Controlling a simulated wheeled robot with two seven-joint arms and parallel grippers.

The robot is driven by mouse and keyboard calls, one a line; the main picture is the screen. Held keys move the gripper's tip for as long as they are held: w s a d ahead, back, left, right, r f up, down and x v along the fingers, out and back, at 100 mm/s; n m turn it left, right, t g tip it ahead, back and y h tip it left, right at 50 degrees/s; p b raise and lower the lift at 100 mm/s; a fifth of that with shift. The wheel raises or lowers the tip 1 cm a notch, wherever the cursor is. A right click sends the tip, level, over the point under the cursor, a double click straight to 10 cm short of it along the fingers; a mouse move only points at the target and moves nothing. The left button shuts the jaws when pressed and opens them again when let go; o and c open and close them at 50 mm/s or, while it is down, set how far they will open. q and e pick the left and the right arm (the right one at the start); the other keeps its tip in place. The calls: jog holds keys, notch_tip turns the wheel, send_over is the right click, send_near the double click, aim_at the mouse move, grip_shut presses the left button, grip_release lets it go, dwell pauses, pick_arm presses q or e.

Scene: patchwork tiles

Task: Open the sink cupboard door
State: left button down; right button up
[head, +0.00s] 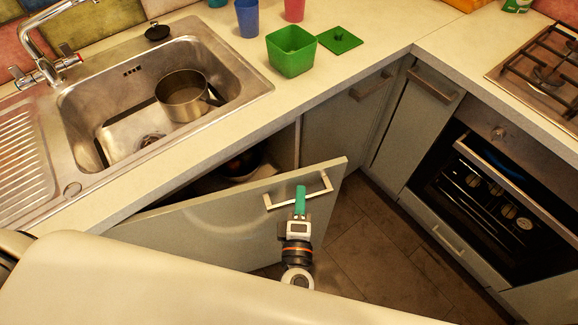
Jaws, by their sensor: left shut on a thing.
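The sink cupboard door (215,228) is pale grey and stands partly open below the sink, swung out toward me. Its metal bar handle (318,191) is near the door's top right corner. My left gripper (300,200), with green fingertips, is shut on the handle near its middle. Behind the door, the dark cupboard inside (275,152) shows, with a dark rounded thing (240,163) partly hidden in it. The lower part of the door is hidden by my own body. My right gripper is not in view.
The counter above holds a steel sink (130,140) with a pot (183,95) in it, a green container (291,50), a green lid (340,40) and cups. An oven (490,195) stands at the right. Tiled floor (370,240) is clear right of the door.

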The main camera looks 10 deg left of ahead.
pick_arm(q)
jog(key=s+d+m+h, duration=0.1)
jog(key=s+d+h, duration=0.1)
jog(key=s, duration=0.4)
jog(key=shift+s+d+m+h, duration=0.4)
jog(key=shift+f, duration=0.1)
jog(key=c, duration=1.4)
grip_release()
jog(key=shift+w, duration=0.1)
jog(key=shift+o, duration=0.2)
jog(key=s+b, duration=0.2)
jog(key=s, duration=1)
jog(key=shift+d+b, duration=0.15)
jog(key=shift+b, duration=0.15)
